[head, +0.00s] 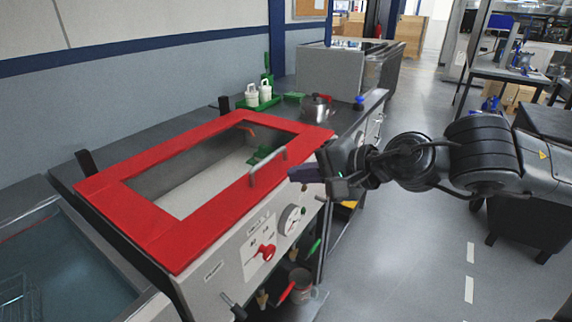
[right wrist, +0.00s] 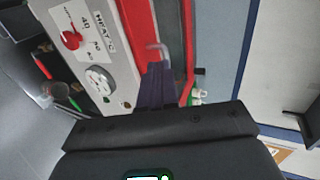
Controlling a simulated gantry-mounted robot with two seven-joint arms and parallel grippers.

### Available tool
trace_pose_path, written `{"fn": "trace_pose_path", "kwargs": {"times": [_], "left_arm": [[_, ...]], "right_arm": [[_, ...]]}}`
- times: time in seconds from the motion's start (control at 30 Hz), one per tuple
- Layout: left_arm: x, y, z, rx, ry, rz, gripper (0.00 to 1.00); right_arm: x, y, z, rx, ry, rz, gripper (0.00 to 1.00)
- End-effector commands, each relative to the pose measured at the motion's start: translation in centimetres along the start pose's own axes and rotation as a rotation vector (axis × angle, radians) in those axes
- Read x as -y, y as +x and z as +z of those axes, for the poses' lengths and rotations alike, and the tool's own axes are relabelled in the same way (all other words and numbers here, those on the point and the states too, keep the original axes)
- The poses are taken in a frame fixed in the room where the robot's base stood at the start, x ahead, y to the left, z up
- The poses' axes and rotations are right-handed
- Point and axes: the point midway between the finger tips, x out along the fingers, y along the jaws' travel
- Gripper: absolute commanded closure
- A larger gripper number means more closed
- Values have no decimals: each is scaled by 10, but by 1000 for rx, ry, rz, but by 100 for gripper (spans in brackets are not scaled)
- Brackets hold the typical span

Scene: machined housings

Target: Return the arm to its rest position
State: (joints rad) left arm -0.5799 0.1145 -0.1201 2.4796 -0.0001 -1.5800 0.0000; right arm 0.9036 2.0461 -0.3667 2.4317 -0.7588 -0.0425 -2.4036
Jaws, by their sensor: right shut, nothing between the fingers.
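My right gripper (head: 305,174) comes in from the right in the head view. It is shut and empty, beside the front right corner of a machine with a red-framed lid (head: 160,234). Its fingers also show in the right wrist view (right wrist: 156,85), pointing toward the machine's front panel and the red frame. A grey lid handle (head: 268,167) stands just left of the fingertips; whether they touch it I cannot tell. My left gripper is not in view.
The machine's front carries a red knob (head: 265,252) and a white dial (head: 291,220). A metal pot (head: 318,108) and white bottles (head: 251,95) stand on the counter behind. A water basin (head: 65,270) lies at the left.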

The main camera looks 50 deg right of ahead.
Motion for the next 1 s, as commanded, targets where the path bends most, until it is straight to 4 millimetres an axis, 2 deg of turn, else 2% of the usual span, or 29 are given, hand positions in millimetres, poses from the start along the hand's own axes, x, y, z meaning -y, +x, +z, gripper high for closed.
{"fn": "trace_pose_path", "kwargs": {"times": [0.2, 0.27, 0.37, 0.47, 0.5, 0.6, 0.7, 0.87, 1.0], "left_arm": [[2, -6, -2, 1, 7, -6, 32], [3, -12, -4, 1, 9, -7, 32], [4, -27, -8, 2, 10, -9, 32], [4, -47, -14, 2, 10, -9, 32], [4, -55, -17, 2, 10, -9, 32], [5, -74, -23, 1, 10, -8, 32], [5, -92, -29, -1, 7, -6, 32], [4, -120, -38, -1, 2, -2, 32], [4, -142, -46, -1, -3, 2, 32]], "right_arm": [[-4, 0, 0, 3, 3, 29, 100], [-9, 5, 4, 18, 9, 59, 100], [-26, 23, 22, 86, 35, 137, 100], [-52, 44, 57, 203, 86, 239, 100], [-64, 51, 74, 258, 114, 280, 100], [-91, 59, 123, 404, 204, 366, 100], [-108, 60, 168, 526, 321, 415, 100], [-119, 55, 229, 636, 621, 459, 100], [-116, 49, 265, 641, 994, 491, 100]]}}
